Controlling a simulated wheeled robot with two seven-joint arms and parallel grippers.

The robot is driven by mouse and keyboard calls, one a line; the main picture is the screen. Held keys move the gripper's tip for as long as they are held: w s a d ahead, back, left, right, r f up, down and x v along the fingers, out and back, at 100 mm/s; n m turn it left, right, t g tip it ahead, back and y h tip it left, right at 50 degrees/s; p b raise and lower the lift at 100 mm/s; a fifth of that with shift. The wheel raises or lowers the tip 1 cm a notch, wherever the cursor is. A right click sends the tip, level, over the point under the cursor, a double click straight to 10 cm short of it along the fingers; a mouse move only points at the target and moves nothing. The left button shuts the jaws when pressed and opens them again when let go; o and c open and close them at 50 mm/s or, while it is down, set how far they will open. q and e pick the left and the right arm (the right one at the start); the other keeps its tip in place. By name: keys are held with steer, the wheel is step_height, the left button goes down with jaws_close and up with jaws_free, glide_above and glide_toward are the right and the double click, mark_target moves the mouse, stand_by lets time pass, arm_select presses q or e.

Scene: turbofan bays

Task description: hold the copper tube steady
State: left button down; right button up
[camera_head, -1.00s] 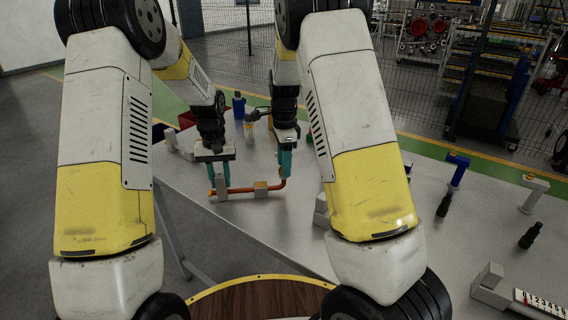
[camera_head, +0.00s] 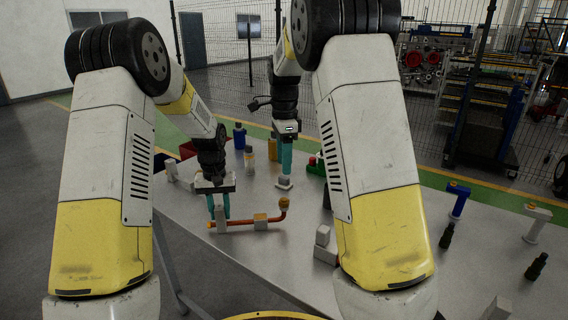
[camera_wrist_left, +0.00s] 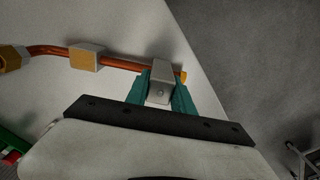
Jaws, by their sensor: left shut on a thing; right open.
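The copper tube (camera_head: 240,225) lies along the table, its right end bent up to a brass fitting (camera_head: 284,203). It also shows in the left wrist view (camera_wrist_left: 118,64). My left gripper (camera_head: 219,208) is shut on a grey block (camera_wrist_left: 160,82) around the tube near its left end, a teal finger on each side. A tan block (camera_head: 260,221) sits on the tube's middle. My right gripper (camera_head: 286,170) is open, behind and apart from the tube's bent end, over a small pale piece (camera_head: 284,183). Its finger gap is hard to see.
Blue (camera_head: 239,136) and yellow (camera_head: 272,147) bottles stand at the back, with a red bin (camera_head: 188,150) to the left. Grey blocks (camera_head: 324,245) stand right of the tube. Dark fittings (camera_head: 446,235) and stands (camera_head: 458,199) are farther right. Table in front of the tube is clear.

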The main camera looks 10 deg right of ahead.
arm_select(q)
steer(key=c, duration=1)
jaws_free()
